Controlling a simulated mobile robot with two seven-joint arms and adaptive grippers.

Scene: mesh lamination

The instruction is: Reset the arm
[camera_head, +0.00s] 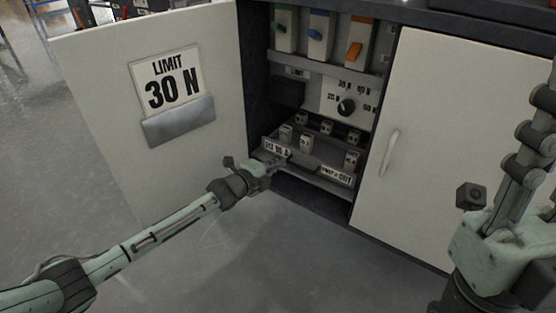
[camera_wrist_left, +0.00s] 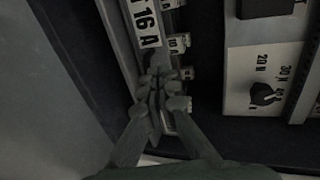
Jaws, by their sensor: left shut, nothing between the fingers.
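My left arm reaches in from the left in the head view. Its gripper (camera_head: 275,164) is at the front edge of the low tray (camera_head: 318,172) inside the open cabinet, beside the left label. In the left wrist view the gripper (camera_wrist_left: 158,88) is shut and empty, with its fingertips close to the tray's front and the "16 A" label (camera_wrist_left: 146,22). I cannot tell whether it touches the tray. My right arm shows at the right edge of the head view, in front of the closed door; its fingers seem to be partly out of the picture.
The open left door (camera_head: 100,90) carries a "LIMIT 30 N" sign (camera_head: 168,80). The right door (camera_head: 440,130) is closed. Inside are green, blue and orange switches (camera_head: 319,35) and a black dial (camera_head: 346,107). Several small blocks stand on the tray. The floor in front is clear.

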